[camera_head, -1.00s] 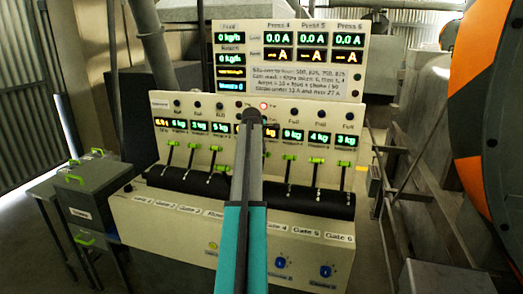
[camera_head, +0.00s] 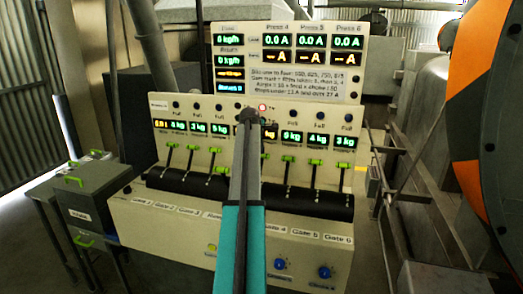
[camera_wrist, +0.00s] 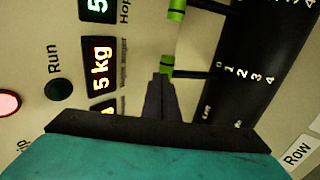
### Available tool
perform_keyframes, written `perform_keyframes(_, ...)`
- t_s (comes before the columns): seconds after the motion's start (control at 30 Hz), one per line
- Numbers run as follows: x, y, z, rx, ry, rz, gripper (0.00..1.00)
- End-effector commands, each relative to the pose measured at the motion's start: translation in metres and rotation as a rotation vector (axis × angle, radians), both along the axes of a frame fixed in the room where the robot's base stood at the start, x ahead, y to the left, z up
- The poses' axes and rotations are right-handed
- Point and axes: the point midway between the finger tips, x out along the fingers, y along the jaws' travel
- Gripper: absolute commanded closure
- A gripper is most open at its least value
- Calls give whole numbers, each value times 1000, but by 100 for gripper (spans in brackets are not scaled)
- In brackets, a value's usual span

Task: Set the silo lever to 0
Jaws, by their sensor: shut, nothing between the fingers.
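A beige control panel (camera_head: 180,215) in the head view carries a row of levers with green handles. My gripper (camera_head: 250,117) reaches over its middle and hides part of the lever row. In the wrist view my gripper (camera_wrist: 160,80) is shut and empty, its tips close beside a lever's green handle (camera_wrist: 167,66). I cannot tell whether they touch. This lever's shaft points at the 0 end of a white 0-to-4 scale (camera_wrist: 243,75) on the black drum. A second green handle (camera_wrist: 176,9) stands at the top edge. No silo label is readable, so I cannot tell which lever it names.
An upper display board (camera_head: 290,60) stands behind the levers. A lit red lamp (camera_wrist: 9,102) and a dark Run button (camera_wrist: 58,90) sit near my gripper. Grey boxes (camera_head: 85,195) stand at the left; orange-and-black machinery (camera_head: 475,110) stands at the right.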

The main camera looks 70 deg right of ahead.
Motion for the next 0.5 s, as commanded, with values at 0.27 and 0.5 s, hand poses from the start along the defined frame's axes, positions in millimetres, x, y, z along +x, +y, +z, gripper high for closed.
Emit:
perform_keyframes(0.27, 0, 19, 26, -1, 0, 1, 100)
perform_keyframes(0.5, 0, 34, 47, -2, -1, 2, 100)
